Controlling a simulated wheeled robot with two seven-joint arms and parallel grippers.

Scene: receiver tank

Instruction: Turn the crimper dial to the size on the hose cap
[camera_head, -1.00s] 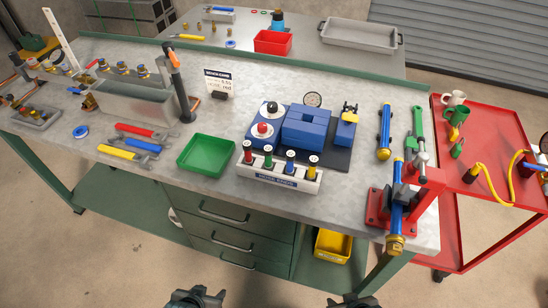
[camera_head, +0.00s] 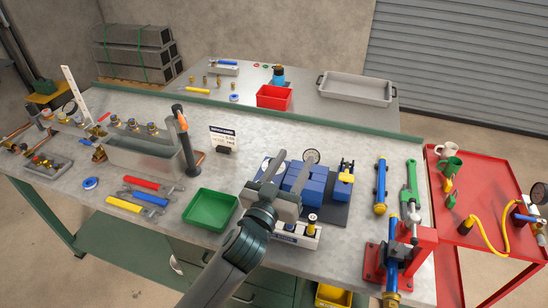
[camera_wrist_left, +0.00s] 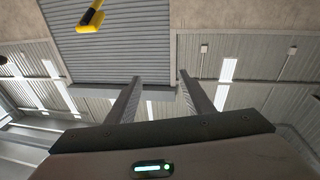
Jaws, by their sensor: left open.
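The blue crimper (camera_head: 312,184) sits on a dark base on the bench. Its dial side is hidden behind my left gripper (camera_head: 291,167). That gripper is open, its two fingers apart above the crimper's left part, with nothing between them. In the left wrist view the open fingers (camera_wrist_left: 162,82) point at the far wall and shutter. A blue hose (camera_head: 380,185) with yellow ends lies right of the crimper. Another blue hose with a brass-yellow end (camera_head: 391,298) is in the red vise (camera_head: 424,244). No size marking is readable on either hose. My right gripper is out of view.
A white rack (camera_head: 303,238) with coloured pegs stands in front of the crimper, partly hidden by my arm. A printed card (camera_head: 222,138) stands behind. A green tray (camera_head: 210,210) and wrenches (camera_head: 145,197) lie left. A red cart (camera_head: 485,205) stands right.

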